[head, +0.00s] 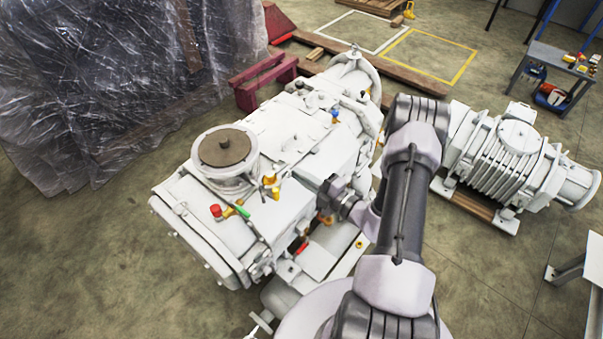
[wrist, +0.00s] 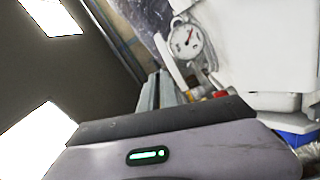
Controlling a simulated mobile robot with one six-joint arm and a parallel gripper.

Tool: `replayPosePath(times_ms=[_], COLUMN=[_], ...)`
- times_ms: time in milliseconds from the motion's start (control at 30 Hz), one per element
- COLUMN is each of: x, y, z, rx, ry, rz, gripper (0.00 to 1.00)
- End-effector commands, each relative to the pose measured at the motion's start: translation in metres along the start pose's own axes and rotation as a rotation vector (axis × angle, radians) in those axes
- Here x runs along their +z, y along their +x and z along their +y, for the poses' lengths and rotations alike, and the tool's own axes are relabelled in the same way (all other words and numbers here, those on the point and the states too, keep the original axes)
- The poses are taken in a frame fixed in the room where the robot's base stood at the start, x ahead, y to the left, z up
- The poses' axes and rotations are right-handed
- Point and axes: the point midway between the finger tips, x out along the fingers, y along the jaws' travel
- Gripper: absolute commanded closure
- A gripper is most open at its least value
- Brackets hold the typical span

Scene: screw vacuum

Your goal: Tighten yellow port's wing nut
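The large white screw vacuum machine (head: 290,135) fills the middle of the head view. A yellow fitting (head: 270,187) stands on its top beside the round brown-capped port (head: 224,148). An orange-yellow part (head: 325,218) shows low on the machine's side, just below my gripper. I cannot tell which of these is the yellow port, and no wing nut can be made out. My gripper (head: 331,190) is close to the machine's right side, pointing left. In the wrist view its grey fingers (wrist: 162,90) show beyond the housing; their tips and any gap between them are unclear.
A red cap (head: 215,210) and green part (head: 242,210) sit on the machine's near top. A dial gauge (wrist: 186,40) is near my fingers in the wrist view. A second white machine (head: 510,160) stands right. Plastic sheeting (head: 110,80) hangs left. Floor is open at lower left.

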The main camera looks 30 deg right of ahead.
Motion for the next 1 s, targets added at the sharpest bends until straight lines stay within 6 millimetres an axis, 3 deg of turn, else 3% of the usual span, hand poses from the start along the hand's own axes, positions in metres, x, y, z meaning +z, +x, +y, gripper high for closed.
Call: replayPosePath(times_ms=[400, 1000], x=[-0.0007, -0.0006], y=[-0.0003, -0.0002], z=[-0.0025, -0.003], rx=[-0.001, -0.001], ry=[0.194, 0.228], rz=[0.0, 0.0], gripper=[1.0, 1.0])
